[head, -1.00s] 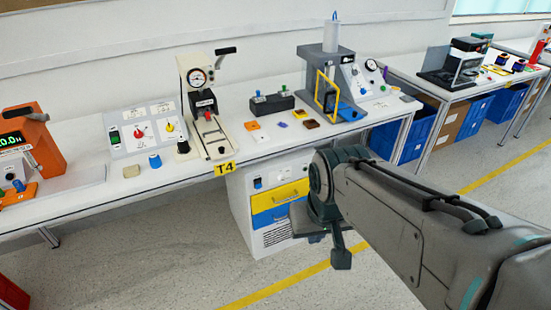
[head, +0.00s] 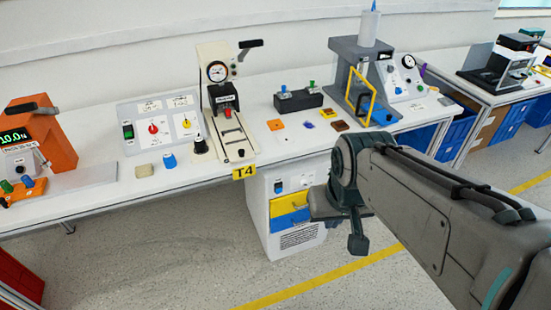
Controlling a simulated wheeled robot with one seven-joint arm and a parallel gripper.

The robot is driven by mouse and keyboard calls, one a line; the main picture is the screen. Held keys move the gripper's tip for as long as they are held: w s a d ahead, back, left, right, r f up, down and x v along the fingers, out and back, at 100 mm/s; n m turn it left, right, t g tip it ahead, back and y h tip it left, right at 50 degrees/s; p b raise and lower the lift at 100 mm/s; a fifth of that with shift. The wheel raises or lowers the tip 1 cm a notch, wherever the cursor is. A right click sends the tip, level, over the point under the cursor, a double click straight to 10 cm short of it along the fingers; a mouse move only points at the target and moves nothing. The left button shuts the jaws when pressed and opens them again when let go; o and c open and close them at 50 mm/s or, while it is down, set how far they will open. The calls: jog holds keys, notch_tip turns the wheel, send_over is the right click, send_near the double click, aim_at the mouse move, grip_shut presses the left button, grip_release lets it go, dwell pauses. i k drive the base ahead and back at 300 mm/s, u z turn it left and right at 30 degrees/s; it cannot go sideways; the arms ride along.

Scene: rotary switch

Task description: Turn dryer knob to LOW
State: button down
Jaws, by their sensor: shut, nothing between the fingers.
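A white cabinet (head: 284,222) with vent slots stands under the bench and may be the dryer. Its upper panel has a small dark blue knob (head: 278,187); its setting and labels are too small to read. My gripper (head: 358,244) hangs down, small and dark, in front of the cabinet's right side in the picture. It looks shut and empty, touching no knob.
The bench (head: 100,195) carries an orange device (head: 60,135), a gauge press (head: 217,75), a black button box (head: 298,100) and a grey press (head: 350,60). Blue crates (head: 450,130) stand under the benches at right. Floor before the cabinet is open.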

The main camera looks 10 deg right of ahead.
aim_at(303, 183)
jog(key=u, duration=1.9)
jog(key=k, duration=1)
jog(key=z, duration=2)
jog(key=i, duration=0.5)
jog(key=u, duration=0.05)
